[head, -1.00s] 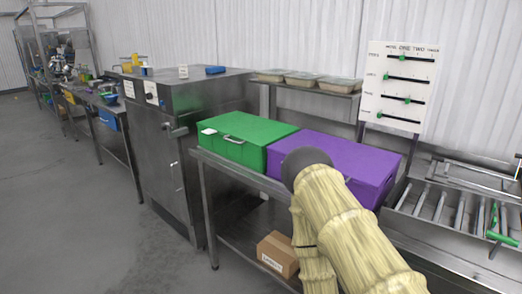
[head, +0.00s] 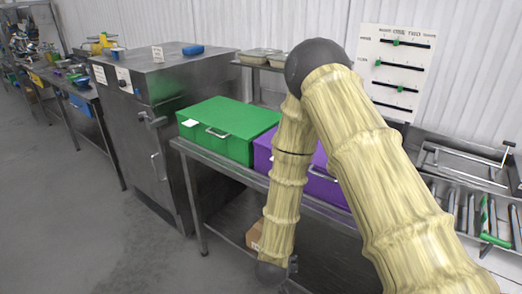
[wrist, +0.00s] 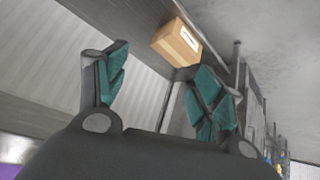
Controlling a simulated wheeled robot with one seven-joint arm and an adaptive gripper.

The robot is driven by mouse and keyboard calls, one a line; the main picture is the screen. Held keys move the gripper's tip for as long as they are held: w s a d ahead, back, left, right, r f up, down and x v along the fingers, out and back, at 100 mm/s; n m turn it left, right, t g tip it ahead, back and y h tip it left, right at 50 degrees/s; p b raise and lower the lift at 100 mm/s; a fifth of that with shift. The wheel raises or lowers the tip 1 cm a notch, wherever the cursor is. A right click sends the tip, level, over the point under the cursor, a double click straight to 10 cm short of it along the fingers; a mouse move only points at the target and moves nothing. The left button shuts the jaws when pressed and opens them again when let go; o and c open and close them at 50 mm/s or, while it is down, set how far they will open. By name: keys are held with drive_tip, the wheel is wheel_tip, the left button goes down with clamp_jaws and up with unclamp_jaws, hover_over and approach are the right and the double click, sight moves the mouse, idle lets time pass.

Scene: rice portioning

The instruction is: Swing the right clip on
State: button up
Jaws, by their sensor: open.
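My gripper (wrist: 160,88) is open and empty in the wrist view, its two teal-padded fingers wide apart. In the head view my arm hangs down in front of the bench, and the gripper itself cannot be made out. A green box (head: 225,122) with a metal handle sits shut on the steel bench. A purple box (head: 262,154) stands to its right, mostly hidden behind my arm; a purple patch also shows in the wrist view (wrist: 10,171). No clip can be clearly told apart on either box.
A cardboard box (head: 254,236) lies on the bench's lower shelf, also seen in the wrist view (wrist: 177,42). A steel cabinet (head: 150,110) stands left of the bench. A slider panel (head: 395,70) and a metal rack (head: 465,190) are at right. The floor at left is clear.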

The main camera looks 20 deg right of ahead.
drive_tip(key=w+a+r+m+h+p, duration=0.15)
drive_tip(key=w+r, duration=0.35)
drive_tip(key=r, duration=0.6)
drive_tip(key=w+r+m+h+p, duration=0.2)
drive_tip(key=w+r+m+p, duration=0.15)
drive_tip(key=r, duration=0.75)
drive_tip(key=w+a+r+m+h+p, duration=0.15)
drive_tip(key=w+r, duration=0.35)
drive_tip(key=r, duration=0.6)
drive_tip(key=b+x, duration=0.3)
drive_tip(key=x, duration=0.6)
drive_tip(key=shift+w, duration=0.35)
drive_tip(key=shift+d+r, duration=0.1)
drive_tip(key=shift+r, duration=0.1)
drive_tip(key=c, duration=0.6)
